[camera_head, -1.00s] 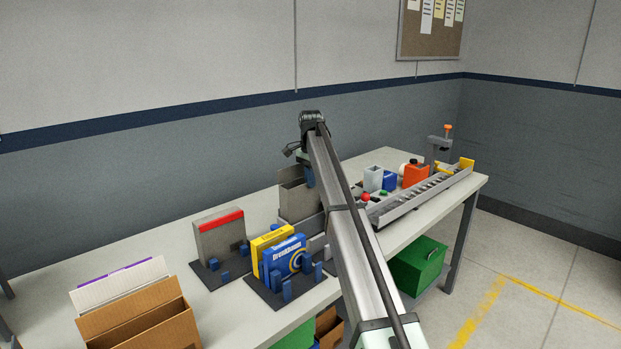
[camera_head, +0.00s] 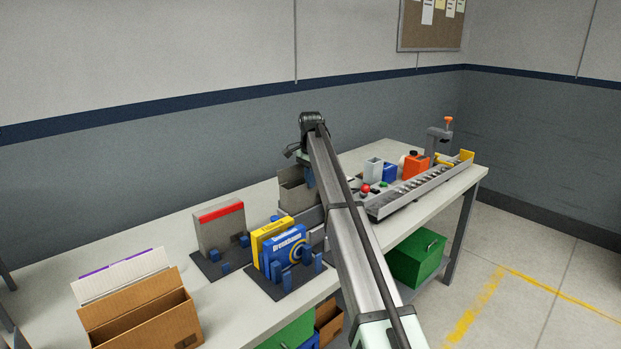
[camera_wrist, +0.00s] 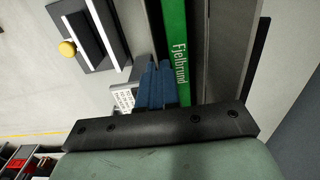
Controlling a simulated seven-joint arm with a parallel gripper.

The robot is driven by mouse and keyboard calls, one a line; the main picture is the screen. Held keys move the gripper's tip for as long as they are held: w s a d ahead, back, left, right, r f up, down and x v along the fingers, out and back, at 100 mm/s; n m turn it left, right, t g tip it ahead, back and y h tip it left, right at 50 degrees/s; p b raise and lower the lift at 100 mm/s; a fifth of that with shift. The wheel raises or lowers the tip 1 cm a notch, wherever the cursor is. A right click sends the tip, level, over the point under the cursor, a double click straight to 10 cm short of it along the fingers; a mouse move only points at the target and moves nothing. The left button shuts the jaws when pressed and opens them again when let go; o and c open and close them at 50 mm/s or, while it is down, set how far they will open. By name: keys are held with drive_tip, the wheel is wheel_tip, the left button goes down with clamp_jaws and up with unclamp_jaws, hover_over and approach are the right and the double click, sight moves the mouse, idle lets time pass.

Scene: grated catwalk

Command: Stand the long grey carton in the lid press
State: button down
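The long grey carton (camera_head: 295,196) is upright at the middle of the bench, with a raised flap at its back. In the wrist view its green band (camera_wrist: 178,50) reads "Fjelbrund". My gripper (camera_wrist: 157,88) has its blue fingers against the carton's upper edge and appears shut on it; in the head view my arm hides most of the gripper. A low grey fixture (camera_head: 312,216), apparently the lid press, is at the carton's foot. The carton's lower end is hidden there, so I cannot tell whether it is seated.
A red-topped grey carton (camera_head: 218,226) and yellow (camera_head: 266,232) and blue (camera_head: 283,250) boxes stand among blue posts on the left. An open brown box (camera_head: 140,310) is nearer. A grey rail (camera_head: 420,192), an orange bottle (camera_head: 415,167) and small items are on the right.

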drive_tip(key=shift+f, duration=1.35)
drive_tip(key=c, duration=0.9)
unclamp_jaws()
drive_tip(key=shift+r, duration=0.1)
drive_tip(key=shift+r, duration=3.9)
